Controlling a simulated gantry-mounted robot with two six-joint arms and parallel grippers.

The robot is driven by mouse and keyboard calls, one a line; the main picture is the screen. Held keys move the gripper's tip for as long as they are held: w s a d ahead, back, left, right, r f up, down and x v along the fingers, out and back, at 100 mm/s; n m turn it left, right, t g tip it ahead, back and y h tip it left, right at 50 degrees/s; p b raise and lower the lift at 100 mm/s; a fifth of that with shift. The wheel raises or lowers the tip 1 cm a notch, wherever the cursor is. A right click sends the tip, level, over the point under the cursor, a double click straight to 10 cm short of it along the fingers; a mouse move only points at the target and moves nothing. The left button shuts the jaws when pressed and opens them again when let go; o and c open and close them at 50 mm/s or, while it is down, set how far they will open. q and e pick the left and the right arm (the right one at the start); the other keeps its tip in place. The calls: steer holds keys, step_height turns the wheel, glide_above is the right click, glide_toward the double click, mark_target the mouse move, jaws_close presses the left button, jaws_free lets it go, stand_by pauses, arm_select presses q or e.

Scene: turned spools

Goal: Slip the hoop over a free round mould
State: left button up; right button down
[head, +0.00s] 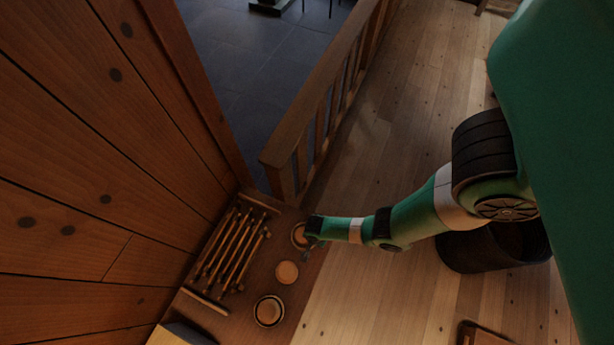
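Three round pieces lie in a row on a brown board along the wall. The middle one is a plain pale disc, a round mould (287,272), with no ring seen around it. The near one, a round mould (268,311), shows a pale ring around its edge. The far round piece (298,235) looks ring-like and is partly covered by my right gripper (309,251). My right gripper comes in from the right and points down beside it. Its fingers are too small and dark to tell open from shut, or whether they touch the ring. My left gripper is not in view.
A rack of several turned wooden rods (232,250) lies left of the round pieces, close to the plank wall (90,180). A wooden railing (325,105) stands behind the board. A dark round bin (490,250) stands on the floor below my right arm.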

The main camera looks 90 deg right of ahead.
steer(key=shift+w+d, duration=0.1)
steer(key=shift+w, duration=0.3)
